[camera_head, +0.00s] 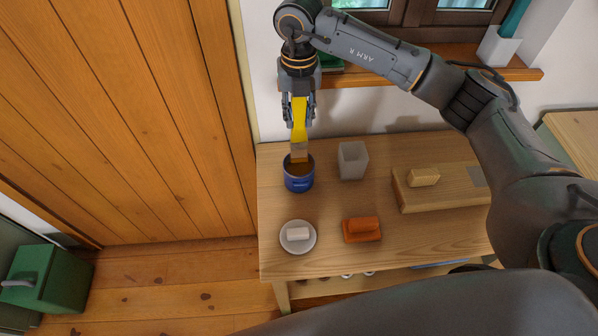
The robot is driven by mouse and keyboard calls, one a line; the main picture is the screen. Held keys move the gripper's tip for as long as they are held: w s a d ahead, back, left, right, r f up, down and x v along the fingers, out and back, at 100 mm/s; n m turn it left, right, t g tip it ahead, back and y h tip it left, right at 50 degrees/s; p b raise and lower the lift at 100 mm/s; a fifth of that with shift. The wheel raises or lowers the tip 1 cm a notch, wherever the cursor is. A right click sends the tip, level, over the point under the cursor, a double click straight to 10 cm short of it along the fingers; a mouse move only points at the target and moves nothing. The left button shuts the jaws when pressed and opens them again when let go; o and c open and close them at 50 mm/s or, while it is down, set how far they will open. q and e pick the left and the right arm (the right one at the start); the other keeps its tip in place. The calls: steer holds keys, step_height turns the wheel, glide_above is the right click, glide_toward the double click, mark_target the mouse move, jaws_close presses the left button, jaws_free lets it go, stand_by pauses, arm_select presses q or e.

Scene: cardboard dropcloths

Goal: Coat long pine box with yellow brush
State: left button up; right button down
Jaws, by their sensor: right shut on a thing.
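My right gripper (299,107) is shut on the yellow brush (299,125) and holds it upright, bristles down. The brush tip is at the mouth of a blue can (299,182) with brown contents; I cannot tell how deep it reaches. The long pine box (445,193) lies at the right of the table, with a small tan block (424,177) on top and a grey patch at its right end. My arm hides part of that end. My left gripper is not in view.
On the wooden table (385,262) stand a frosted cup (352,160), a white plate (298,249) with a white block (297,234), and an orange block-shaped item (362,229). A window sill (430,72) is behind. A green box (45,279) stands on the floor at left.

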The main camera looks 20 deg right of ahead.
stand_by(0.4)
step_height(320, 180, up, 5)
steer(key=p, duration=0.2)
steer(key=shift+p, duration=0.4)
